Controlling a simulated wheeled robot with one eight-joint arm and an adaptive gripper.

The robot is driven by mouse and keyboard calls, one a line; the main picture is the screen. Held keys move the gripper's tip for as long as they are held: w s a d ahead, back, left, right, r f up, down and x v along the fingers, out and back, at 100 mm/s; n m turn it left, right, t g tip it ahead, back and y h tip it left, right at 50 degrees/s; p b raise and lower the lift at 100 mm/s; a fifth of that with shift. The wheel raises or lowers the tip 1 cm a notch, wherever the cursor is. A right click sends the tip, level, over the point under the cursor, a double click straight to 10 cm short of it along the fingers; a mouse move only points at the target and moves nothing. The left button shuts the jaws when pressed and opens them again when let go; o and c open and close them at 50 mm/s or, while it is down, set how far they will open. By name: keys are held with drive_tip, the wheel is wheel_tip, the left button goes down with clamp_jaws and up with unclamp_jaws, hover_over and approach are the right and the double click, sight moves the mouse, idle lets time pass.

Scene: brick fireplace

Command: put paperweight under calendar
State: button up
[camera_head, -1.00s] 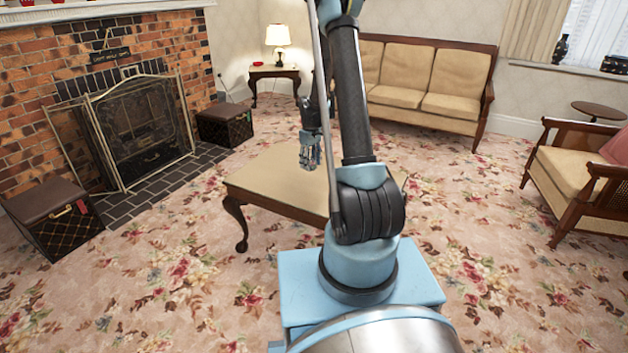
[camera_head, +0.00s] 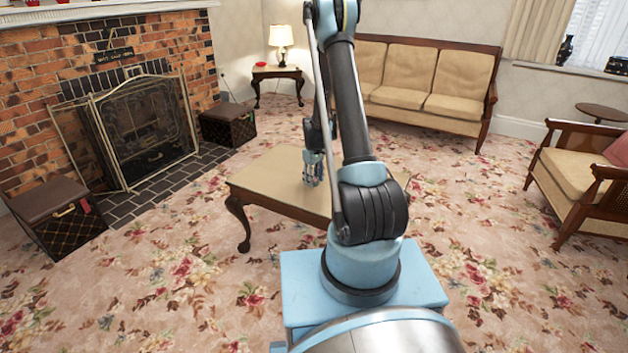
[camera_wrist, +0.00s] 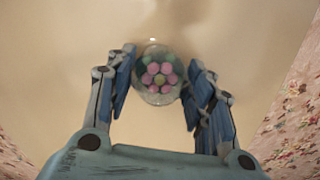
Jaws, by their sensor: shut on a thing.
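A round glass paperweight (camera_wrist: 160,75) with pink flowers inside shows in the wrist view. It sits between the fingers of my gripper (camera_wrist: 162,80), which is shut on it. Behind it is the pale tan top of the coffee table; I cannot tell whether the paperweight touches it. In the head view my gripper (camera_head: 314,168) is over the coffee table (camera_head: 262,180), partly beside my own arm, and the paperweight cannot be made out there. No calendar is clearly recognisable; a dark sign with light lettering (camera_head: 114,55) hangs on the bricks above the fireplace.
A folding fire screen (camera_head: 145,130) stands at the fireplace. Dark boxes stand left (camera_head: 55,215) and right (camera_head: 228,125) of it. A lamp table (camera_head: 277,72), a sofa (camera_head: 425,85) and an armchair (camera_head: 575,175) line the room. The flowered carpet (camera_head: 150,290) is open at front left.

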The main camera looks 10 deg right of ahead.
drive_tip(key=o, duration=1.3)
drive_tip(key=shift+c, duration=0.2)
